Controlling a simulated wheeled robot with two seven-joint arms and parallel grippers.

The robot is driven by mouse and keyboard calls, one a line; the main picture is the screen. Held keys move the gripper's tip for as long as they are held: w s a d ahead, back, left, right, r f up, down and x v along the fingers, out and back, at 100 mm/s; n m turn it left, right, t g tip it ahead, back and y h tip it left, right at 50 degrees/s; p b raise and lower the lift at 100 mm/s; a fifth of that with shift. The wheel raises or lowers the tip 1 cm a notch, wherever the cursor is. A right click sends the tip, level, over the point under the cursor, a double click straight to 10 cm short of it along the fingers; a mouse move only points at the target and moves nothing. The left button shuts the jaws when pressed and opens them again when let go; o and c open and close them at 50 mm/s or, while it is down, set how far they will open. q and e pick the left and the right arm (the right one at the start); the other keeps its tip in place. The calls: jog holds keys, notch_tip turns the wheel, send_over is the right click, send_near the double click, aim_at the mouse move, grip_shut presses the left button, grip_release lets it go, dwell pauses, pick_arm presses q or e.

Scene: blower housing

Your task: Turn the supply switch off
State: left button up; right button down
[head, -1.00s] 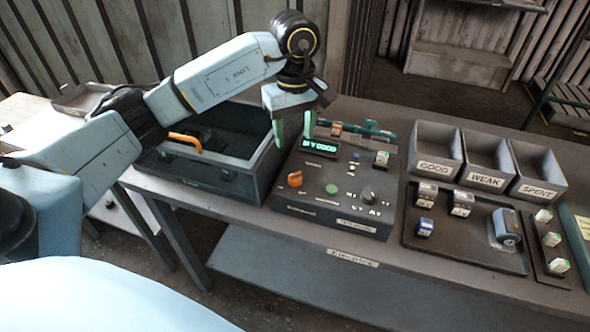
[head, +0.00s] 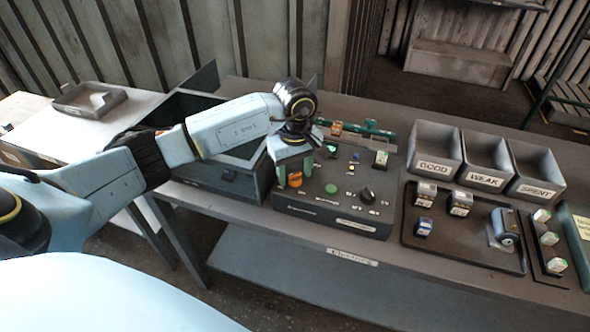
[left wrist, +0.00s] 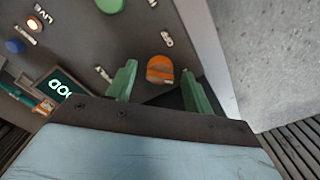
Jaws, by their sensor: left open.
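The orange knob (head: 295,182), which I take for the supply switch, is at the front left of the dark control panel (head: 330,208). The left wrist view also shows the orange knob (left wrist: 160,72), lying between my two green fingers. My left gripper (head: 295,174) is open and points down, one finger on each side of the knob. I cannot tell whether either finger touches it. My right gripper is in neither view.
A green button (head: 331,189) and a dark round knob (head: 367,193) are on the same panel. A deep dark box (head: 215,182) stands close on the left. Bins marked GOOD (head: 433,167), WEAK (head: 487,180) and SPENT (head: 535,191) stand right.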

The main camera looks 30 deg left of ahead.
pick_arm(q)
jog(key=c, duration=1)
jog(key=n+b, duration=0.1)
jog(key=n, duration=0.3)
jog(key=n+b, duration=0.1)
jog(key=n, duration=1.2)
jog(key=shift+n, duration=0.4)
